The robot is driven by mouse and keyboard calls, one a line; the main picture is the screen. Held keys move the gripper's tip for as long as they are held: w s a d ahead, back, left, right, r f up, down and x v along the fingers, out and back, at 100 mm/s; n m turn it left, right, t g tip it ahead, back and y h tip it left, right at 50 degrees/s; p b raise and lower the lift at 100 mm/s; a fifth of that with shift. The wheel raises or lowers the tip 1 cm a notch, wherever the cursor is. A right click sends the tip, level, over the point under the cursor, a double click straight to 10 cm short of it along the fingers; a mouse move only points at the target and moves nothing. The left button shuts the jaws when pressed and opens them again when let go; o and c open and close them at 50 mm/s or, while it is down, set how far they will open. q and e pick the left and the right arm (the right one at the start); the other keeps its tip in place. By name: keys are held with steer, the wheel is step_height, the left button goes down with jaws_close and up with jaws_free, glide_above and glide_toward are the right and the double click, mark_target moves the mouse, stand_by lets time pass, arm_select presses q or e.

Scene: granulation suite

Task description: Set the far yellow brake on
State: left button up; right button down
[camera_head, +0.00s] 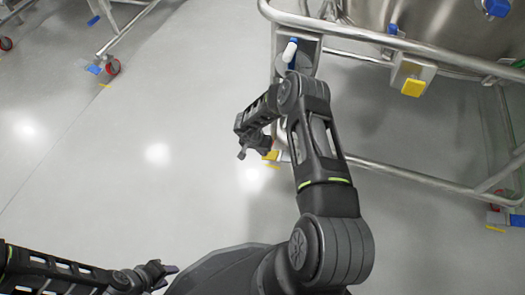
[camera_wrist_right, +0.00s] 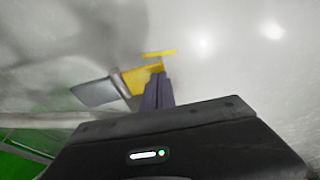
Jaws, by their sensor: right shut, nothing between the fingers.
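A yellow brake pedal (camera_head: 271,155) shows low on the steel frame, just right of my right gripper (camera_head: 243,152) and partly hidden by my right arm. In the right wrist view the yellow pedal (camera_wrist_right: 138,79) sticks out beside a grey metal plate. My right gripper's fingers (camera_wrist_right: 159,78) are shut and empty there, overlapping the pedal's right end; I cannot tell whether they touch it. Another yellow pedal (camera_head: 413,87) hangs under the frame farther right. My left gripper (camera_head: 167,275) is low at the left, away from the frame; its jaw opening is unclear.
The steel tube frame (camera_head: 405,176) of a large vessel (camera_head: 445,20) fills the right side. Blue parts and a caster show at far right. Another wheeled frame (camera_head: 130,30) with red casters stands at upper left. Open grey floor (camera_head: 120,190) lies between.

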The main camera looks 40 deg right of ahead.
steer(key=p+v, duration=0.3)
steer(key=v, duration=0.4)
steer(key=shift+r, duration=0.4)
steer(key=shift+a, duration=0.1)
